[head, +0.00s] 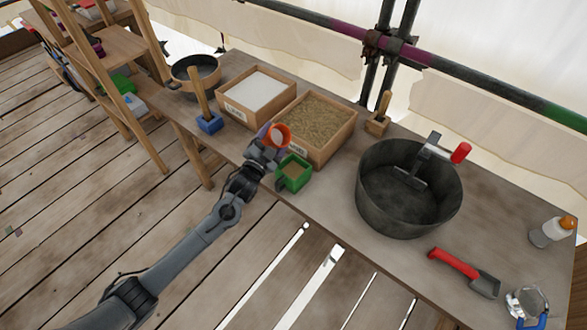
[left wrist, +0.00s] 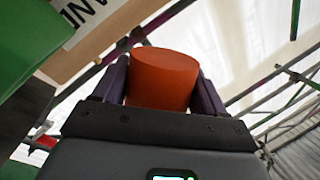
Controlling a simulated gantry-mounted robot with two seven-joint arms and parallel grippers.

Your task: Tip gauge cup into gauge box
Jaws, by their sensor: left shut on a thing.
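The orange gauge cup (head: 284,131) is in my left gripper (head: 267,138), which is shut on it. In the left wrist view the cup (left wrist: 163,77) sits between the two purple fingers (left wrist: 163,88). The cup's mouth shows in the head view with something whitish inside; I cannot tell its exact tilt. The small green box (head: 294,173), which looks like the gauge box, stands near the table's front edge with sandy material in it. The cup is a little behind it, apart from it. Part of the green box (left wrist: 30,35) also shows in the left wrist view. My right gripper is not seen.
Wooden boxes of white lime (head: 236,112) and brown sand (head: 318,146) stand behind. A black bucket (head: 369,204) is to the right, with a red-handled scoop (head: 455,262) in front. A blue block with a wooden handle (head: 210,123) is to the left.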

